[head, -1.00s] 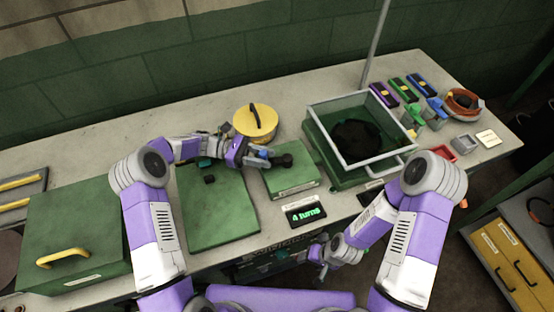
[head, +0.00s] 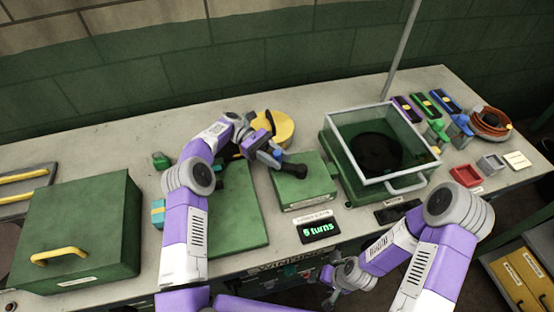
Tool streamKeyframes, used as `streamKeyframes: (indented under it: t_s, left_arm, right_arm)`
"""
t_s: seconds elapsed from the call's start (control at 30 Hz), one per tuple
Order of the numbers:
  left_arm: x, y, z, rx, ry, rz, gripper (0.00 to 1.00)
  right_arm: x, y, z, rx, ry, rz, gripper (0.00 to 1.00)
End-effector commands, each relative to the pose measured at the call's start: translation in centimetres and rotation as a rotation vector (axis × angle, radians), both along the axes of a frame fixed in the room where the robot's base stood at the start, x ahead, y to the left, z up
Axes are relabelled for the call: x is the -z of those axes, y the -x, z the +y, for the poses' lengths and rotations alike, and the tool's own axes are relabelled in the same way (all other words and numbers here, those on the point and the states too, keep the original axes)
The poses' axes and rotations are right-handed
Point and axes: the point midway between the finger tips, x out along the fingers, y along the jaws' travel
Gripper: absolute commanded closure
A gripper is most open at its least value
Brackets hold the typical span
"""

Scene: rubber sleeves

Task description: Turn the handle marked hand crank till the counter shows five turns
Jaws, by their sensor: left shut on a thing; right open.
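The hand crank is a green box (head: 306,186) on the bench with a dark handle (head: 295,170) at its top left edge. My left gripper (head: 275,160) is shut on this handle from the left, and its fingers hide part of it. The counter (head: 318,229), a black display in front of the box, reads "5 turns" in green. My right gripper (head: 333,283) is open and empty, low in front of the bench's front edge, apart from the crank.
A yellow round lid (head: 283,127) lies behind my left gripper. A green plate (head: 233,215) and a large green box (head: 80,232) with a yellow handle are to the left. A clear-walled tray (head: 345,165) stands right of the crank.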

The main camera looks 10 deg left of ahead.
Motion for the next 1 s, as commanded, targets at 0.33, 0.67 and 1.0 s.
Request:
streamKeyframes:
  t_s: [0.33,0.67,1.0]
  left_arm:
    - [0.0,0.0,0.0,0.005,0.002,0.000,1.00]
    - [0.0,0.0,0.0,0.004,0.002,0.000,0.47]
    - [-2.3,0.0,0.0,0.003,0.003,-0.003,0.47]
  right_arm:
    - [0.0,0.0,0.0,0.000,0.000,0.000,0.39]
    - [0.0,0.0,0.0,0.000,0.000,0.000,0.39]
    - [-0.6,0.0,0.0,0.000,0.000,0.000,0.39]
